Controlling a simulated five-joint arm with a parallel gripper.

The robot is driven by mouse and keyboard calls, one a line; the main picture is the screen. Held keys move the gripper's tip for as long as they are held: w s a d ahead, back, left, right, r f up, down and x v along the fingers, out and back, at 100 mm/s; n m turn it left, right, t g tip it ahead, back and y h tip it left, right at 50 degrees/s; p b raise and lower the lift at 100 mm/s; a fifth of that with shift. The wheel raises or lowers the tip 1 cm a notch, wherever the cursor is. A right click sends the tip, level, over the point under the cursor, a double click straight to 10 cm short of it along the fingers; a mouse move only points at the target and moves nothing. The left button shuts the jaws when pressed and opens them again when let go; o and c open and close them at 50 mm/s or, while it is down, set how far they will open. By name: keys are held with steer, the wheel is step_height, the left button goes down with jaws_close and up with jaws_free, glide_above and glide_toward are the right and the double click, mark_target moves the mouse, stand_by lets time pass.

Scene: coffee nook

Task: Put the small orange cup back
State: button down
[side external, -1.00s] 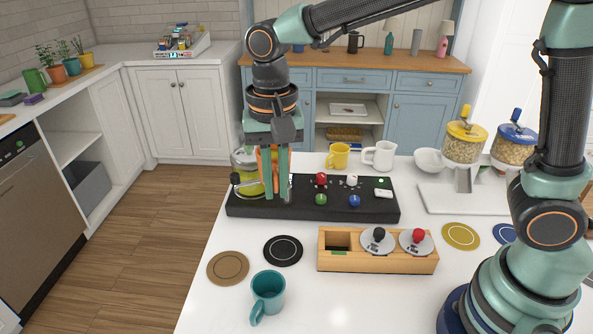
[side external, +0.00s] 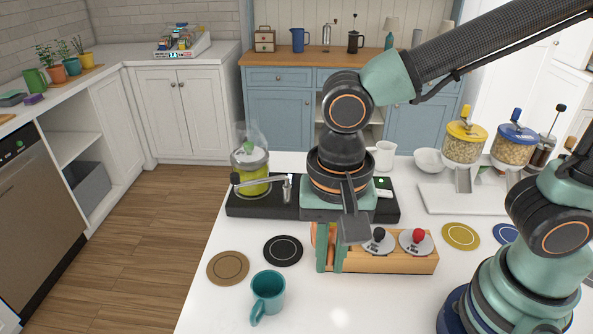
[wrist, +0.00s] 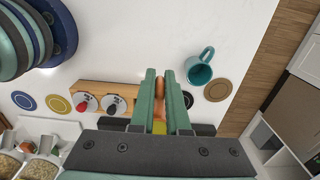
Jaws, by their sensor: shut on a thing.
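My gripper (side external: 331,264) points down at the left end of the wooden holder (side external: 400,264). It is shut on the small orange cup (wrist: 160,88), which shows between the fingers in the wrist view. In the side view only an orange edge (side external: 314,233) shows beside the fingers. The fingers and wrist hide the holder's left slot, and I cannot tell whether the cup is inside it or above it. A black-knobbed disc (side external: 379,245) and a red-knobbed disc (side external: 416,246) sit in the holder to the right.
The black stove unit (side external: 250,207) with a glass-topped green pot (side external: 251,172) stands behind. A teal mug (side external: 267,291), a black coaster (side external: 283,250) and a brown coaster (side external: 228,268) lie to the left. Yellow (side external: 460,236) and blue coasters lie right. The front counter is clear.

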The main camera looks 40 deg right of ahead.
step_height(320, 180, down, 16)
steer(key=shift+f, duration=0.1)
stand_by(0.5)
steer(key=c, duration=0.9)
jaws_free()
steer(key=shift+f, duration=0.1)
step_height(320, 180, up, 12)
steer(key=shift+w+r, duration=0.1)
steer(key=shift+r, duration=0.05)
steer(key=w+d+r+n+t, duration=0.2)
steer(key=d+r+n, duration=0.1)
steer(key=d, duration=0.3)
steer(key=w+d+r+n+t, duration=0.1)
steer(key=w+d+r+n, duration=0.1)
steer(key=d+r, duration=0.3)
steer(key=w+d+r+n+t, duration=0.2)
steer(key=w+d+r+n, duration=0.1)
steer(key=d, duration=0.5)
steer(key=shift+d+r+n+t, duration=0.3)
steer(key=shift+d+r+n, duration=0.1)
